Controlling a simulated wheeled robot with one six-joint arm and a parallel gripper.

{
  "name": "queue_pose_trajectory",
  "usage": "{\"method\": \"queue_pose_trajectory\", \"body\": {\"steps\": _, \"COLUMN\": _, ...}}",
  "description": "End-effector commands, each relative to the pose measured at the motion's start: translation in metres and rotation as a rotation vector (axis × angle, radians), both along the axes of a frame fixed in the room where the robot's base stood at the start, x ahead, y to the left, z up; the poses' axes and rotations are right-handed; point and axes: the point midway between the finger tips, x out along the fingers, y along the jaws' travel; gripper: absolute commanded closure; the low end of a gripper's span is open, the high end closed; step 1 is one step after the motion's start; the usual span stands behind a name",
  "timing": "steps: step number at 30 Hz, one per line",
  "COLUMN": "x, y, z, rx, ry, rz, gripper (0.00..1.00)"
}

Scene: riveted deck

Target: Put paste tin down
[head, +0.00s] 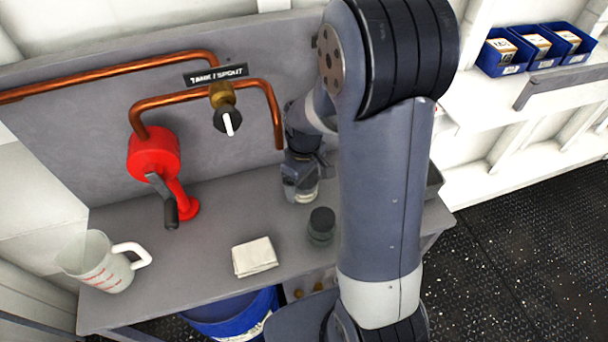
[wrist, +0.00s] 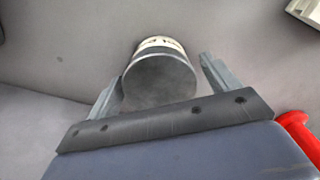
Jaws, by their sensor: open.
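The paste tin (wrist: 160,82) shows in the wrist view with a round grey lid and a pale printed label on its far side. It is between the two fingers of my gripper (wrist: 161,80), which are open. A gap shows between the tin and the right finger; the left finger is close to its side. In the head view my gripper (head: 302,182) is low over the back of the bench. A pale bit of the tin (head: 304,197) appears under it; the rest is hidden. I see no clear gap between tin and bench.
On the grey bench (head: 215,225) a dark-lidded jar (head: 321,225) stands in front of my gripper. A folded white cloth (head: 254,257), a measuring jug (head: 103,262) and a red hand pump (head: 155,158) are to the left. Copper pipes (head: 262,95) run behind. Bench between pump and gripper is clear.

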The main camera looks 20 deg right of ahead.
Motion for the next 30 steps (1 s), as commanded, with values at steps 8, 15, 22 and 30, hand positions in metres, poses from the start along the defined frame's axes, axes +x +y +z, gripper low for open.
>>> {"method": "queue_pose_trajectory", "body": {"steps": 8, "x": 0.001, "y": 0.0, "z": 0.036, "rx": -0.001, "ry": -0.008, "rz": 0.0, "gripper": 0.16}}
{"method": "queue_pose_trajectory", "body": {"steps": 15, "x": 0.001, "y": 0.0, "z": 0.089, "rx": 0.0, "ry": -0.007, "rz": 0.0, "gripper": 0.16}}
{"method": "queue_pose_trajectory", "body": {"steps": 22, "x": 0.0, "y": 0.0, "z": 0.118, "rx": 0.0, "ry": -0.001, "rz": 0.0, "gripper": 0.16}}
{"method": "queue_pose_trajectory", "body": {"steps": 30, "x": 0.0, "y": 0.0, "z": 0.123, "rx": 0.0, "ry": 0.0, "rz": 0.0, "gripper": 0.16}}
